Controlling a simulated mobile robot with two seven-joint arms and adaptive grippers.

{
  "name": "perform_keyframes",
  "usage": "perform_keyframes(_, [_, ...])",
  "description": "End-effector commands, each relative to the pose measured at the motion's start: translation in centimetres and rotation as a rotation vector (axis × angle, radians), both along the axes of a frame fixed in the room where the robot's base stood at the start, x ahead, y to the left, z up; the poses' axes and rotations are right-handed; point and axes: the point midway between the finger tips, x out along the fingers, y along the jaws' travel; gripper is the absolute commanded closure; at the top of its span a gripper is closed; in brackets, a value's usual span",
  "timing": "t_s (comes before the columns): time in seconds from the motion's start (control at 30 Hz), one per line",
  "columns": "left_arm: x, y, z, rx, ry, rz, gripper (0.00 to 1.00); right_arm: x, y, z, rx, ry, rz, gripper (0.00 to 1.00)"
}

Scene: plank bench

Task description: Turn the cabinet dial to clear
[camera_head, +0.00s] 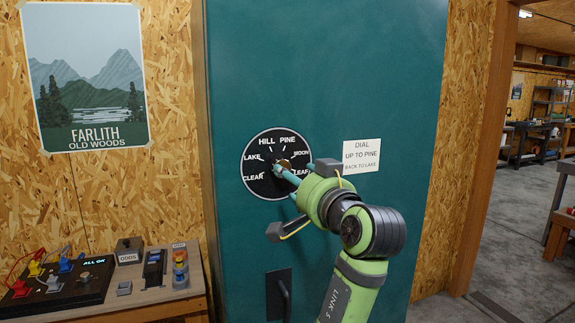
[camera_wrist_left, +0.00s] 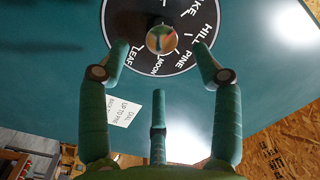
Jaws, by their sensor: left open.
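The black dial (camera_head: 268,188) is on the teal cabinet (camera_head: 300,60). Its white labels read CLEAR at lower left, then LAKE, HILL, PINE, MOON and LEAF around to the right. A round, shiny knob (camera_wrist_left: 161,40) is at the dial's centre. It is mostly hidden behind my fingers in the head view, and I cannot tell where it points. My left gripper (camera_head: 287,175) is in front of the dial. In the left wrist view its fingers (camera_wrist_left: 160,58) are spread open on both sides of the knob, with a gap to it. My right gripper is not in view.
A white card (camera_head: 361,155) right of the dial reads DIAL UP TO PINE, BACK TO LAKE. A dark handle (camera_head: 280,296) is lower on the cabinet. A bench at left holds a switch panel (camera_head: 55,290) and small boxes. A doorway is at right.

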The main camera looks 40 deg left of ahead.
Motion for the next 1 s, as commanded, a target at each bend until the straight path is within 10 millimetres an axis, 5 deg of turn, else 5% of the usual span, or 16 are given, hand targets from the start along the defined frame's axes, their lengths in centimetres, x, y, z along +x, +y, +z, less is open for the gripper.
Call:
perform_keyframes(0.5, [2.4, 5.9, 0.3, 0.0, -0.001, 0.007, 0.35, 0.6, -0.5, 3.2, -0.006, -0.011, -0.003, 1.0])
perform_keyframes(0.83, [2.7, 6.4, 0.0, -0.003, -0.002, 0.003, 0.35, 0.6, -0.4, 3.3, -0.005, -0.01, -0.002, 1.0])
perform_keyframes(0.87, [2.7, 6.4, 0.0, -0.003, -0.002, 0.003, 0.39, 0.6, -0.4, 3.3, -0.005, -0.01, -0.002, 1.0])
perform_keyframes(1.0, [2.7, 6.4, 0.0, -0.002, -0.002, 0.004, 0.91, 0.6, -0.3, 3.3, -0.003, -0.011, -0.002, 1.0])
